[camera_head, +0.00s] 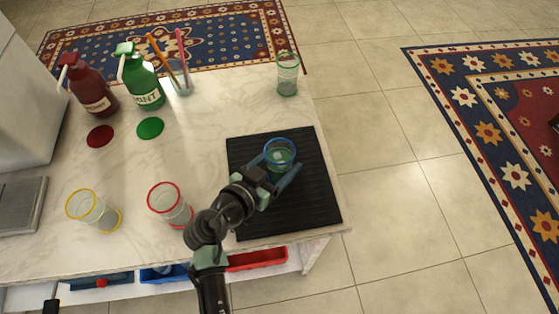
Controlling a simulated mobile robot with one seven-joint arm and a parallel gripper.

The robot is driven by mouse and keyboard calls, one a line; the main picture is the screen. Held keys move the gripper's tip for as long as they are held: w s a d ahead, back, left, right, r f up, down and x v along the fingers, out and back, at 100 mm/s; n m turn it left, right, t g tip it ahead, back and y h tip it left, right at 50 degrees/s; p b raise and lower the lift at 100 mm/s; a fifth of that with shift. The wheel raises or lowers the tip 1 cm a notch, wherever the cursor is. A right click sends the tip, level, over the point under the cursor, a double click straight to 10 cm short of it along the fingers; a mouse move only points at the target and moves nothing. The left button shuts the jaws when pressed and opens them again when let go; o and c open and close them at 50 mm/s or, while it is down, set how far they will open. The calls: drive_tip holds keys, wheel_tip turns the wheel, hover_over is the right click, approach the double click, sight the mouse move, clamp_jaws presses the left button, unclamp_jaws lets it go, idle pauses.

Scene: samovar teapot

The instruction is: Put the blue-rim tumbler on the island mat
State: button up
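The blue-rim tumbler (280,149) is over the black ribbed island mat (307,205), near its upper middle. It looks upright and holds something green low down. My gripper (282,170) reaches in from the lower left, with its fingers on either side of the tumbler. Whether the fingers press on the glass cannot be told. The tumbler's base is partly hidden by the gripper, and contact with the mat is unclear.
A red-rim tumbler (171,206) and a yellow-rim tumbler (95,211) stand at left. A green-rim tumbler (287,75) stands at the back right. Red (89,88) and green (141,77) pump bottles and a straw cup (180,83) stand farther back. The counter's middle is clear.

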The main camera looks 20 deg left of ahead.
drive_tip(key=o, duration=0.3)
drive_tip(key=shift+o, duration=0.2)
drive_tip(key=shift+r, duration=0.25)
drive_tip(key=b+v, duration=0.1)
drive_tip(key=v, duration=1.1)
